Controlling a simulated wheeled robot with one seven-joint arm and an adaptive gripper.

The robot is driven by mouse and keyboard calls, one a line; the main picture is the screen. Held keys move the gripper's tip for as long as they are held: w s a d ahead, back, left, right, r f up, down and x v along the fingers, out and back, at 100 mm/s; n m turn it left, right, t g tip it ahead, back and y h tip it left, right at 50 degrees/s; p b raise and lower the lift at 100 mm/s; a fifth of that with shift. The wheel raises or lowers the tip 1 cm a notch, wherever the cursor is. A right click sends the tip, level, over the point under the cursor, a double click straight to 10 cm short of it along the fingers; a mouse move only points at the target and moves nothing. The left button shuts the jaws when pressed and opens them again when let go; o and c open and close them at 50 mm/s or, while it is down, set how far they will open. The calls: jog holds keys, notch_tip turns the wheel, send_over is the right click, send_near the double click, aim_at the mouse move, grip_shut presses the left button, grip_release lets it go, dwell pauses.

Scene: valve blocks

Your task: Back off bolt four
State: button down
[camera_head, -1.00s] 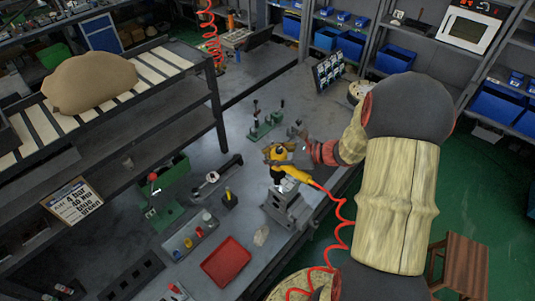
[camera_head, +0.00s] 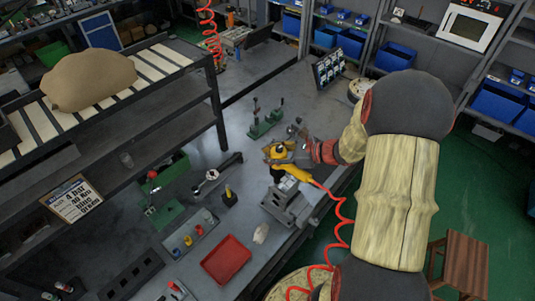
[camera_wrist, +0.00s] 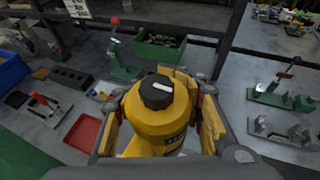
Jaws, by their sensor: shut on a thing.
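My gripper (camera_head: 288,151) is shut on a yellow power tool (camera_head: 293,172), with its red coiled hose (camera_head: 343,208) trailing to the right. In the wrist view the yellow tool (camera_wrist: 158,128) stands between my two fingers (camera_wrist: 160,112), its black cap (camera_wrist: 157,91) facing the camera. In the head view a grey stepped metal block (camera_head: 290,203) sits on the bench just below the tool. The tool's working end is hidden, so I cannot tell whether it touches a bolt. No bolt or bolt number can be made out.
A red tray (camera_head: 226,260) and a tray of small coloured pieces (camera_head: 190,236) lie at the front of the bench. A green clamp stand (camera_head: 265,122) is behind my gripper. A shelf rack (camera_head: 165,110) rises to the left.

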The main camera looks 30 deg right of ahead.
jog(key=shift+f+b, duration=0.65)
jog(key=shift+f, duration=0.3)
dwell(1.9)
jog(key=shift+s+a+f, duration=0.15)
jog(key=shift+s+f, duration=0.1)
jog(key=shift+f, duration=0.05)
dwell(2.7)
jog(key=shift+r+p, duration=0.15)
jog(key=shift+p, duration=0.15)
notch_tip(320, 180, up, 8)
jog(key=p, duration=0.5)
jog(key=shift+w+d+f, duration=0.2)
jog(key=shift+w, duration=0.05)
dwell(0.5)
